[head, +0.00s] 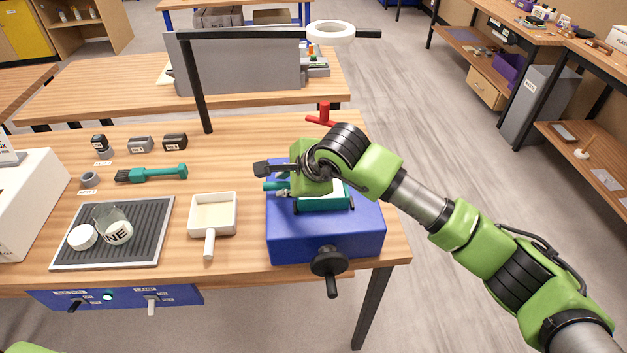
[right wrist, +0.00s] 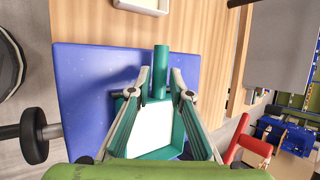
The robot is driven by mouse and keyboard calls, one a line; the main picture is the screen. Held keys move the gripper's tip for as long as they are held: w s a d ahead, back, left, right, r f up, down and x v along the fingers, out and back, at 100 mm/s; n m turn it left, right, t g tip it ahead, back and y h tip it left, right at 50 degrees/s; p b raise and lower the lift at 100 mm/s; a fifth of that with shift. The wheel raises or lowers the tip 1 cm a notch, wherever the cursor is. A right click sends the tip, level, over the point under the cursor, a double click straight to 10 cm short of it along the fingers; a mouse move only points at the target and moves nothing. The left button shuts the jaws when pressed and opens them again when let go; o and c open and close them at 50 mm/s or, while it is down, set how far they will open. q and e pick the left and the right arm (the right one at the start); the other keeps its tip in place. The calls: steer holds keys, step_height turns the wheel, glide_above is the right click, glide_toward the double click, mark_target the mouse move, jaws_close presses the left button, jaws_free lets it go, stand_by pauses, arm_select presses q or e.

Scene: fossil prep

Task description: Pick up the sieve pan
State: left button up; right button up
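A teal pan with a white inner face (right wrist: 155,132), which looks like the sieve pan, lies on a blue box-like machine (head: 325,236). In the head view the pan (head: 328,200) is partly hidden by my right gripper (head: 268,178), and its teal handle points left. In the right wrist view the open fingers of my right gripper (right wrist: 160,76) stand on either side of the handle, with gaps visible. I cannot tell whether they are above it or level with it. A cream square pan with a handle (head: 213,216) lies left of the machine. My left gripper is out of view.
The machine has a black crank (head: 330,263) at its front and a red T-handle (head: 322,115) behind. Left are a ribbed mat (head: 150,245) with a jar and lid, and a teal brush (head: 152,173). A black post (head: 193,85) with an arm stands behind.

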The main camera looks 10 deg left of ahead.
steer(key=shift+x, duration=0.9)
jaws_close()
steer(key=shift+r, duration=0.15)
